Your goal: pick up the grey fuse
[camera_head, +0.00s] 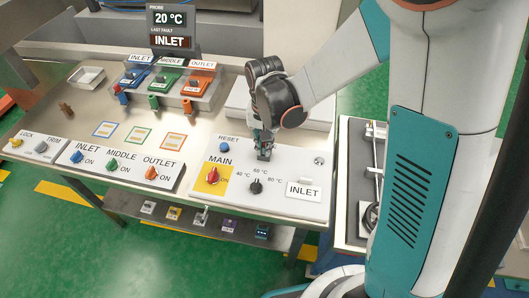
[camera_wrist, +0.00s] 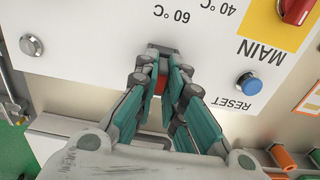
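My gripper (camera_head: 264,147) points down over the back part of the white control panel, behind the temperature knob. In the wrist view its teal fingers (camera_wrist: 161,68) are partly apart, with a small dark grey block (camera_wrist: 161,48) at their tips and a red patch (camera_wrist: 160,86) between them. This may be the grey fuse, but the fingers hide most of it. I cannot tell whether they touch it. Several small coloured parts lie on the lower shelf, among them a light grey one (camera_head: 148,207).
The panel (camera_head: 223,203) bears a red MAIN switch (camera_head: 213,175), a black temperature knob (camera_head: 255,187), a blue RESET button (camera_head: 224,146) and an INLET tag (camera_head: 302,190). Coloured blocks (camera_head: 158,82) stand at the back left. The lower shelf (camera_head: 185,222) runs beneath the table's front.

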